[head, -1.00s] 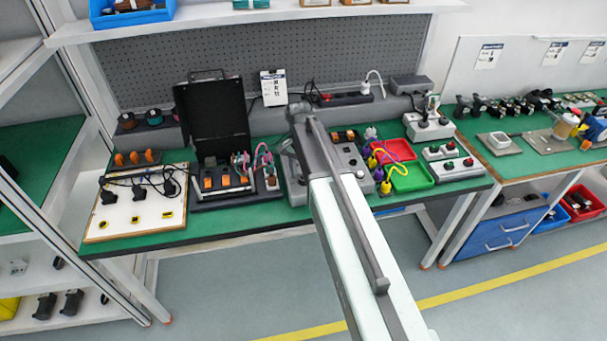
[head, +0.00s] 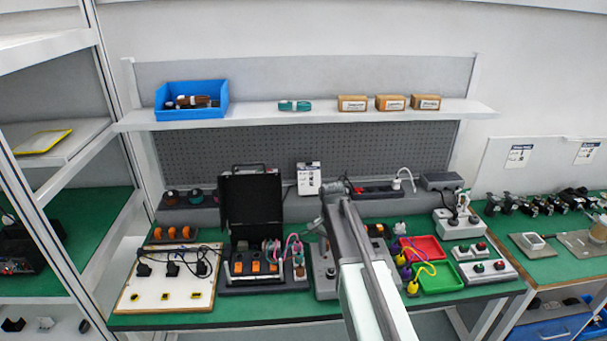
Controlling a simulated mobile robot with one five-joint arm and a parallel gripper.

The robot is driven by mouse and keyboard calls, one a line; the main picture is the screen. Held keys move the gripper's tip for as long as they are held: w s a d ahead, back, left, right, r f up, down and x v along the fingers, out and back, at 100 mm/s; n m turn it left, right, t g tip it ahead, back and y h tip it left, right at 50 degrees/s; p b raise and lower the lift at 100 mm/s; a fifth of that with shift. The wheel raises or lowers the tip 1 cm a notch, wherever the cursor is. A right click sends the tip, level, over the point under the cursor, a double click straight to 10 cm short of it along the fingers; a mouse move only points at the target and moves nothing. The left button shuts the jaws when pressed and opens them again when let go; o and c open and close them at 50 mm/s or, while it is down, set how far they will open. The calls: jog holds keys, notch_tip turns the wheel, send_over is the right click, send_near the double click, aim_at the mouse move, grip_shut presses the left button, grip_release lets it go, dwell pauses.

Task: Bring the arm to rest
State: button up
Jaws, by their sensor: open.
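My arm (head: 362,265) reaches up from the bottom edge, right of centre, in the head view. Its pale link and dark grey bar lean slightly left and run out over the workbench. The far dark end of the arm shows in front of the lower part of the pegboard. My gripper's fingers do not show; they are hidden beyond or behind the arm. Nothing is seen held.
The green workbench (head: 250,318) carries an open black case (head: 251,208), a white socket board (head: 150,298), a red tray (head: 428,247) and a green tray (head: 440,283). A shelf (head: 250,117) above holds a blue bin (head: 192,113) and small boxes. A rack stands left.

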jog(key=s+n, duration=0.8)
jog(key=s, duration=0.7)
jog(key=shift+s+d, duration=0.15)
jog(key=shift+s, duration=0.15)
